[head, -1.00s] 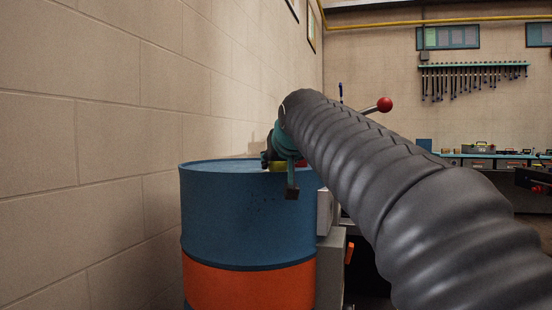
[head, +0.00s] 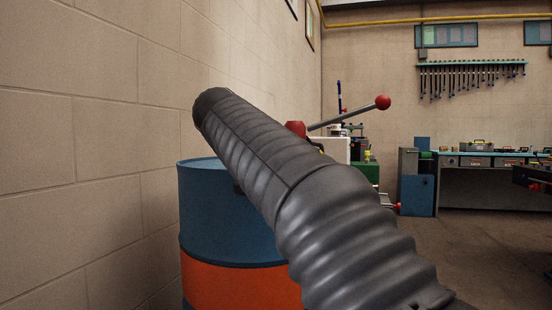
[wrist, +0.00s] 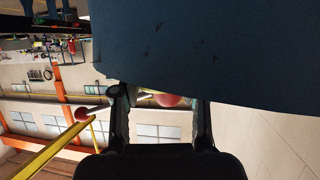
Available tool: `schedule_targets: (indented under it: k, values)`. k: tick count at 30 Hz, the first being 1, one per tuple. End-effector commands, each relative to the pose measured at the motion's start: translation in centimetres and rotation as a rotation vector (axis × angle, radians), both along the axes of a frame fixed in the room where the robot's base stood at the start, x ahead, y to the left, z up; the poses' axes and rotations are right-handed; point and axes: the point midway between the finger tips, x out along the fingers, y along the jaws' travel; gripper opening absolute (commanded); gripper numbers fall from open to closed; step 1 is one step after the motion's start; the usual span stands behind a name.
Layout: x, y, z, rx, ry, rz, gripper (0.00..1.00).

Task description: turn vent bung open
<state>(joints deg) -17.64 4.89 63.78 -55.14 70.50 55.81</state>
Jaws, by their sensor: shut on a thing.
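The blue and orange drum (head: 222,220) stands by the wall in the head view. My sleeved arm crosses in front of its right part and hides my gripper and the vent bung there. In the wrist view the drum's blue surface (wrist: 220,50) fills the upper middle, with dark specks. My gripper (wrist: 162,92) has its two dark fingers up at the drum's edge, one on each side, shut on the vent bung.
A lever with a red knob (head: 383,102) stands beyond the arm, and a second red part (head: 295,128) shows beside it. The block wall (head: 90,150) is close on the left. A workbench (head: 490,155) stands at the back right, with open floor before it.

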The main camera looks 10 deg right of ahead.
Motion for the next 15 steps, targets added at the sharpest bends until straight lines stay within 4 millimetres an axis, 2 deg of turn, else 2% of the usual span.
schedule_targets:
  k: [15]
  values:
    - [0.05,0.06,-0.22,0.002,0.005,-0.08,0.09]
